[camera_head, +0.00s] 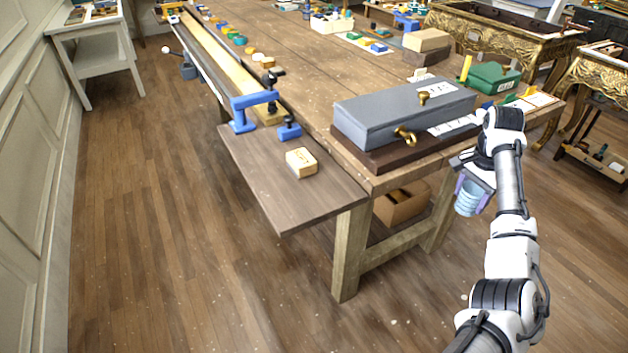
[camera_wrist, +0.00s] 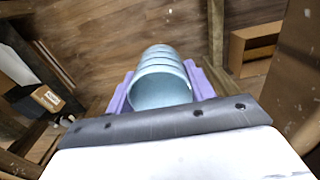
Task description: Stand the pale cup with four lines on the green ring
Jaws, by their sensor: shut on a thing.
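A pale blue cup with several dark lines around it (camera_head: 467,197) is held in my gripper (camera_head: 470,196), off the bench's near right corner and below the level of its top. In the wrist view the cup (camera_wrist: 160,80) sits between the two purple fingers of my gripper (camera_wrist: 160,88), its open mouth towards the camera. The fingers press on its sides. I cannot make out a green ring in either view.
The wooden bench (camera_head: 300,95) carries a grey box (camera_head: 400,112) with brass knobs near its front edge. A blue clamp (camera_head: 255,105) and a small wooden block (camera_head: 301,162) are to the left. A cardboard box (camera_head: 400,204) is under the bench. Open floor lies left.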

